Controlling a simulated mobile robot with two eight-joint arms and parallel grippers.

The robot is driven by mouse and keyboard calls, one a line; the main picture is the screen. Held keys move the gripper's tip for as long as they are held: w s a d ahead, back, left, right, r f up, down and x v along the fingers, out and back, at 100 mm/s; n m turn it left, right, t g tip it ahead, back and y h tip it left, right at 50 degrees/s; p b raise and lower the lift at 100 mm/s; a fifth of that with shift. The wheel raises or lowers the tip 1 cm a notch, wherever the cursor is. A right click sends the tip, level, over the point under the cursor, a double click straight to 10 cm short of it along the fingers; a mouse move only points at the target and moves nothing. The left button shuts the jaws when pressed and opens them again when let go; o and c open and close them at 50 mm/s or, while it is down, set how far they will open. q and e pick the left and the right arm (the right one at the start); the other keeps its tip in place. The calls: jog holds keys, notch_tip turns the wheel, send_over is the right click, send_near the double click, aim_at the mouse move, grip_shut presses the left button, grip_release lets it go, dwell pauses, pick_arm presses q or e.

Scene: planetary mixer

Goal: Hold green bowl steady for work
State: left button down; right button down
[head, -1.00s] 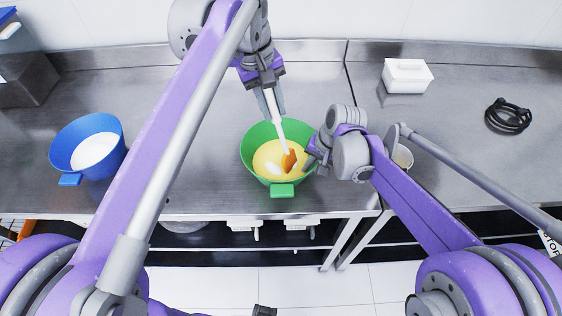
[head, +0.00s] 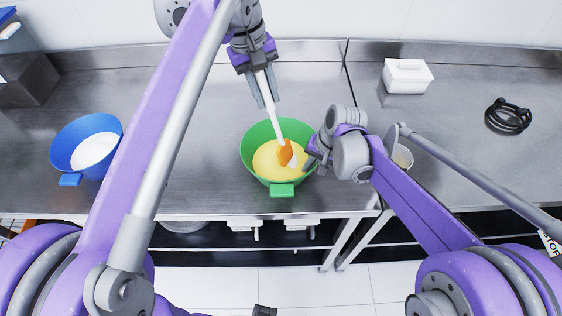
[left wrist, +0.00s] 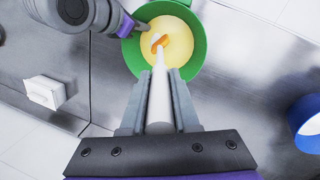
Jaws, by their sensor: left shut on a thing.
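The green bowl (head: 247,160) stands upright near the front edge of the steel counter, with yellow contents (head: 265,160) inside. My left gripper (head: 264,100) is above the bowl, shut on the white handle of a spatula (head: 270,90). The spatula's orange head (head: 286,152) is in the yellow contents, and it also shows in the left wrist view (left wrist: 160,42). My right gripper (head: 314,160) is at the bowl's right rim. Its fingers are small and partly hidden, so I cannot tell whether they are closed on the rim.
A blue bowl (head: 60,150) with white contents stands at the left. A white lidded box (head: 407,77) and a coiled black cable (head: 508,116) lie at the back right. The counter behind the green bowl is mostly clear.

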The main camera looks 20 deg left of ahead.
pick_arm(q)
jog(key=shift+w+a, duration=0.3)
jog(key=shift+a, duration=0.55)
jog(key=shift+w+a, duration=0.3)
jog(key=shift+a, duration=0.6)
jog(key=shift+w+a, duration=0.3)
jog(key=shift+a, duration=0.55)
jog(key=shift+a+x, duration=0.2)
jog(key=shift+x, duration=1.35)
jog(key=shift+s+d, duration=0.15)
jog(key=s+d, duration=0.2)
jog(key=d, duration=0.4)
jog(key=shift+s+d, duration=0.1)
jog(key=shift+d+v, duration=0.15)
jog(key=shift+v, duration=0.6)
jog(key=shift+d+v, duration=0.15)
jog(key=shift+v, duration=0.6)
jog(key=shift+r, duration=0.1)
jog(key=shift+d+v, duration=0.2)
jog(key=shift+v, duration=0.7)
jog(key=shift+d+v, duration=0.15)
jog(key=shift+v, duration=0.75)
jog(key=shift+d+v, duration=0.2)
jog(key=shift+v, duration=0.7)
